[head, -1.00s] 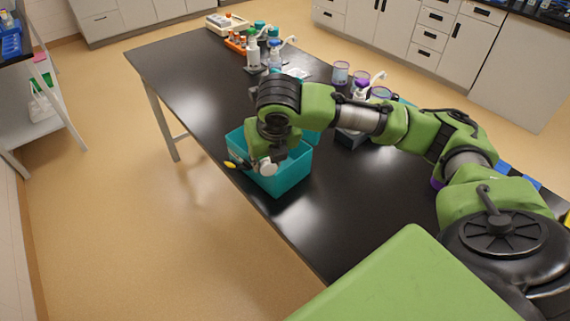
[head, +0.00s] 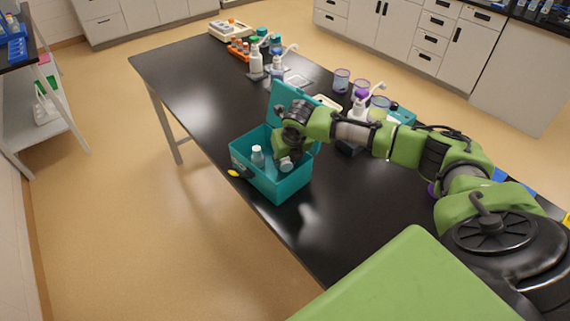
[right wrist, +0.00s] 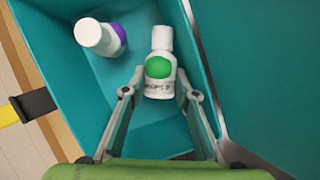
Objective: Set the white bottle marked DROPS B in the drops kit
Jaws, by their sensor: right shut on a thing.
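The drops kit is an open teal box (head: 268,184) at the table's near edge, its lid raised at the back. It also fills much of the right wrist view (right wrist: 70,88). My right gripper (head: 286,160) reaches into the kit's right part. In the right wrist view my right gripper (right wrist: 160,92) is shut on the white bottle marked DROPS B (right wrist: 159,66), which has a green dot. The bottle is within the kit's walls; I cannot tell whether it touches the floor. Another white bottle with a purple mark (right wrist: 97,37) is in the kit, left of it. My left gripper is not in view.
The kit has a black latch with a yellow end (right wrist: 30,106) on its outer side. Several bottles (head: 256,60) and an orange rack (head: 239,48) stand at the table's far end. Purple-rimmed beakers (head: 341,80) stand behind my arm. The table left of the kit is clear.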

